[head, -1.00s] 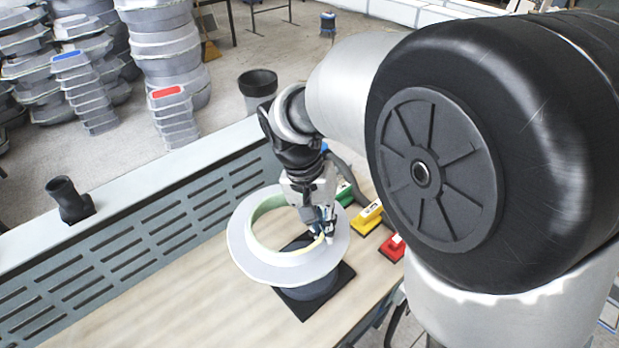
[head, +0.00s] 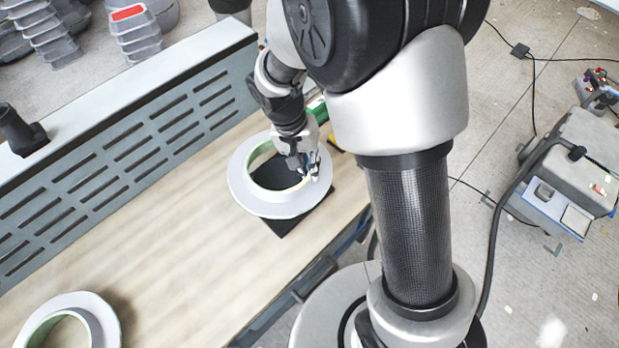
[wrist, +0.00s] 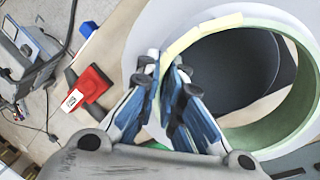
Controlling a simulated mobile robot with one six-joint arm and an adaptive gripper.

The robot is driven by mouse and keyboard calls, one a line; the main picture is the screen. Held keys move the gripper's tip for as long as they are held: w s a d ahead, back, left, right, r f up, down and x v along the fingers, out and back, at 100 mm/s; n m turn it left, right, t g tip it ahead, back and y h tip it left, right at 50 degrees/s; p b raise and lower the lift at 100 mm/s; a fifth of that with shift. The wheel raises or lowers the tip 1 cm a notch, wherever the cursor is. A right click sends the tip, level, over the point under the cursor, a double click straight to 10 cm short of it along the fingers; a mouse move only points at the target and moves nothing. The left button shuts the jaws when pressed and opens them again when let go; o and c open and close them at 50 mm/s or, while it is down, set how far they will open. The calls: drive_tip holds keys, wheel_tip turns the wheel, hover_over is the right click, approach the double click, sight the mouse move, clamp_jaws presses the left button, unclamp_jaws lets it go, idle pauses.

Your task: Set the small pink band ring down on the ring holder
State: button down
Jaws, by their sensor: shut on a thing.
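My gripper (head: 312,167) is shut on the rim of a white flanged ring (head: 243,190), at the ring's right side in the head view. The ring has a pale green inner wall and a cream edge; I see no pink on it. In the wrist view, the fingertips (wrist: 170,78) pinch the near left edge of the ring (wrist: 265,138). Below the ring is the ring holder, with a black square base (head: 284,225). Its dark round top (wrist: 238,70) shows through the ring's opening. The ring looks level and over the holder; any contact is hidden.
A second white ring with a green inside (head: 95,312) lies at the table's lower left. A slotted grey panel (head: 125,150) runs along the table's back. Bare wooden tabletop (head: 170,245) lies left of the holder.

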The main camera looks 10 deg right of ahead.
drive_tip(key=shift+a+b+x, duration=0.25)
drive_tip(key=shift+b+x, duration=0.05)
drive_tip(key=shift+x, duration=0.8)
drive_tip(key=shift+a+b+x, duration=0.25)
drive_tip(key=shift+x, duration=0.9)
drive_tip(key=shift+w, duration=0.2)
drive_tip(key=shift+f, duration=0.2)
drive_tip(key=c, duration=1.8)
unclamp_jaws()
drive_tip(key=shift+o, duration=0.2)
